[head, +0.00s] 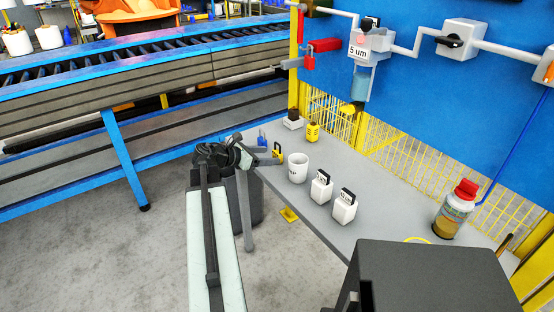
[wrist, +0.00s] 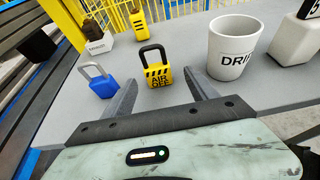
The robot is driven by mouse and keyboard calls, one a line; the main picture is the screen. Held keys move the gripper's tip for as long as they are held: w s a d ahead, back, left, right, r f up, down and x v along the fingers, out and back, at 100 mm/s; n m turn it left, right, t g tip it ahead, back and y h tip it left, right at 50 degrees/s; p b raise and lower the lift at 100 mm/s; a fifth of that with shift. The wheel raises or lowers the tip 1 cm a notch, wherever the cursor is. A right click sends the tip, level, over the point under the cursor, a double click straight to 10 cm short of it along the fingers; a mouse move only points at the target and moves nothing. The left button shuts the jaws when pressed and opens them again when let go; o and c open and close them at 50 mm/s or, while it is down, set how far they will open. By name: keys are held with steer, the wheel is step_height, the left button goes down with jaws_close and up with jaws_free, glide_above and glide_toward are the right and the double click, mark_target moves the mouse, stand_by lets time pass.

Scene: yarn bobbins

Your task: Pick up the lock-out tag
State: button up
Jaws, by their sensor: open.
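The lock-out tag appears to be the yellow padlock-shaped piece marked "AIR OFF" (wrist: 158,77), with black stripes and a dark shackle. It stands upright on the grey bench (head: 325,222), near the bench's left end; it is small in the head view (head: 277,150). My gripper (wrist: 161,84) is open and empty. In the wrist view its fingers point at the tag, one toward each side of it. I cannot tell whether the tag's lower part is between the fingertips. In the head view my gripper (head: 263,153) is low at the bench's left edge.
A blue padlock (wrist: 103,86) stands left of the tag, a white "DRIP" cup (wrist: 231,55) right of it. Behind are a yellow piece (wrist: 139,27) and a white block (wrist: 97,45). White blocks (head: 320,190) and a red-capped bottle (head: 453,215) stand farther right.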

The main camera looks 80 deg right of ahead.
mark_target(275, 155)
steer(key=b+x, duration=0.2)
steer(key=x, duration=0.3)
steer(key=shift+d+f, duration=0.2)
steer(key=shift+d, duration=0.05)
steer(key=shift+r, duration=0.1)
steer(key=c, duration=1.4)
